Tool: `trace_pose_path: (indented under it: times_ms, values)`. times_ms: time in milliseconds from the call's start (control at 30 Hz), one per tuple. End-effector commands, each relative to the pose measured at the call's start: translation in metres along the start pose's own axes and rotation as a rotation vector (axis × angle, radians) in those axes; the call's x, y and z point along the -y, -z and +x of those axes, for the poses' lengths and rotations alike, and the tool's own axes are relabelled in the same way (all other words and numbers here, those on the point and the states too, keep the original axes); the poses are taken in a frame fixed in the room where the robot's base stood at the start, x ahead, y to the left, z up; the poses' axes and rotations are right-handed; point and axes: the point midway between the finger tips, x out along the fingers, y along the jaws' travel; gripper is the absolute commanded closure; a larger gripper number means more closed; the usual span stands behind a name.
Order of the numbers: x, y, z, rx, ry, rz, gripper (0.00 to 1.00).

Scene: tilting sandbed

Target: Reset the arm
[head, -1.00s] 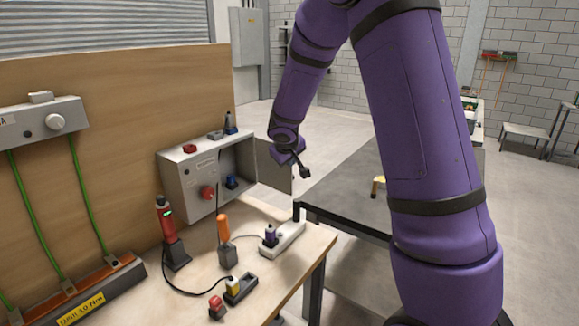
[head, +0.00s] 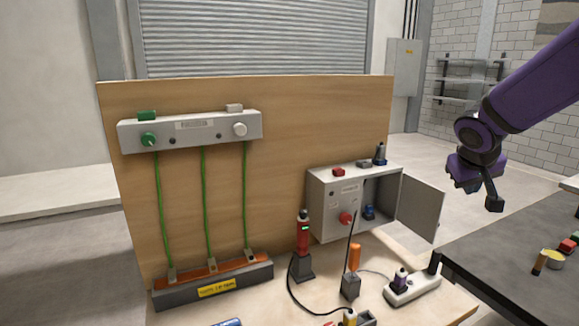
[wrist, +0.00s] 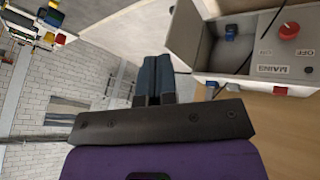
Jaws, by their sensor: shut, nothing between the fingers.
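My purple arm comes in from the right in the head view. My gripper (head: 474,187) hangs in the air to the right of the open grey box door, with nothing under it but floor. In the wrist view my gripper (wrist: 157,62) shows two dark fingers side by side, closed together and empty.
The bench holds a red tool (head: 303,236) in a stand, an orange-handled tool (head: 355,258) and a power strip (head: 412,289). A grey panel (head: 190,131) with green cables hangs on the plywood board (head: 290,95). A dark table (head: 500,255) lies at the lower right.

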Motion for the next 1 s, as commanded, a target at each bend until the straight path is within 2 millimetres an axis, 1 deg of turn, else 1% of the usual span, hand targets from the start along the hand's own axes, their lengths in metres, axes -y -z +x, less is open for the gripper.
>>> trace_pose_path:
  times_ms: [33,167,200,367,500,600,700,800,900,1000]
  values:
    - [-0.002,-0.009,-0.018,-0.001,0.01,0.017,1.0]
    - [-0.004,-0.035,-0.055,0.01,0.044,0.045,1.0]
    - [-0.003,-0.044,-0.065,0.014,0.057,0.052,1.0]
    - [0.001,-0.081,-0.105,0.025,0.116,0.076,1.0]
    - [0.009,-0.115,-0.136,0.031,0.179,0.085,1.0]
    - [0.016,-0.14,-0.155,0.033,0.229,0.088,1.0]
    - [0.024,-0.162,-0.171,0.032,0.277,0.085,1.0]
    - [0.031,-0.18,-0.182,0.03,0.318,0.078,1.0]
    - [0.036,-0.192,-0.189,0.028,0.346,0.073,1.0]
    - [0.039,-0.198,-0.192,0.027,0.361,0.07,1.0]
